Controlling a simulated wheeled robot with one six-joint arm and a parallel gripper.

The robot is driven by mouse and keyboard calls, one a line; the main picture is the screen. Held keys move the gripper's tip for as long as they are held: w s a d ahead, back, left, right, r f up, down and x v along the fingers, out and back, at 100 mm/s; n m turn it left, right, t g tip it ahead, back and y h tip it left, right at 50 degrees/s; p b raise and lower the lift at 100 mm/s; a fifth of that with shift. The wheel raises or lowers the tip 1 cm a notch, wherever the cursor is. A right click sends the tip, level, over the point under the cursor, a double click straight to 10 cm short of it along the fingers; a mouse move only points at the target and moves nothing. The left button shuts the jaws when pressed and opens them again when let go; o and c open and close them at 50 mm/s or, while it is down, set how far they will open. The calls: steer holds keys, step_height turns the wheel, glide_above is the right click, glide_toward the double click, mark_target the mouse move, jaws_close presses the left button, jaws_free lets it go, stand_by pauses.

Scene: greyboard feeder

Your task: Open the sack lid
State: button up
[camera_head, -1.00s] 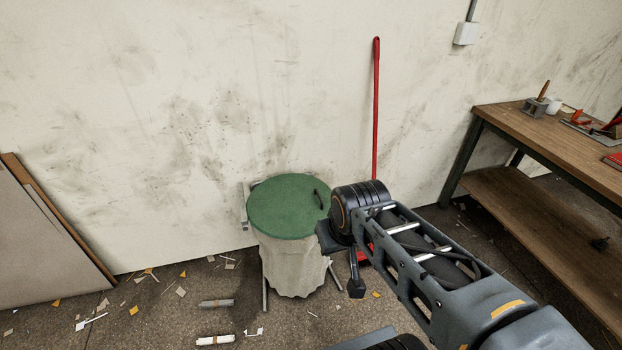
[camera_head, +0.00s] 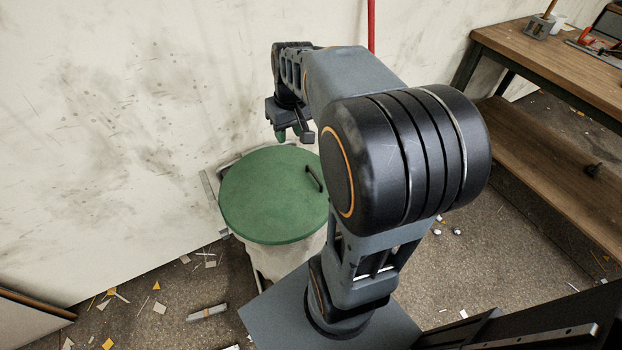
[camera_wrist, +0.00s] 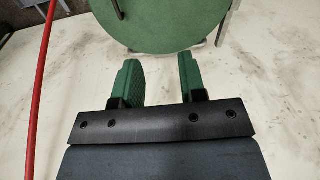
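The round green sack lid (camera_head: 262,205) lies shut on the pale sack (camera_head: 285,262), with a dark bar handle (camera_head: 314,178) near its right edge. The lid also shows at the top of the wrist view (camera_wrist: 165,28), where part of the handle (camera_wrist: 117,8) is seen at the upper edge. My gripper (camera_head: 293,135) is above the far edge of the lid, near the wall, and touches neither lid nor handle. In the wrist view my gripper (camera_wrist: 159,62) has its two green fingers apart with nothing between them. My arm hides part of the sack and the lid's right edge.
The stained wall (camera_head: 110,130) is close behind the lid. A red pole (camera_head: 371,25) leans there. A wooden workbench (camera_head: 500,40) with a lower shelf stands at the right. Scraps and a grey roll (camera_head: 207,312) lie on the floor at the left.

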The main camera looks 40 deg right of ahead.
steer(key=w+d+f+y+b, duration=0.25)
steer(key=d+f+b, duration=0.45)
steer(key=d+f, duration=0.6)
steer(key=g+b, duration=0.1)
steer(key=b, duration=0.1)
glide_above(315, 170)
steer(key=s+a, duration=0.3)
steer(key=shift+m+h, duration=0.4)
steer(key=shift+h, duration=0.05)
steer(key=f, duration=1.2)
steer(key=shift+s+d, duration=0.2)
steer(key=shift+a+f, duration=0.1)
steer(key=shift+f, duration=0.35)
jaws_close()
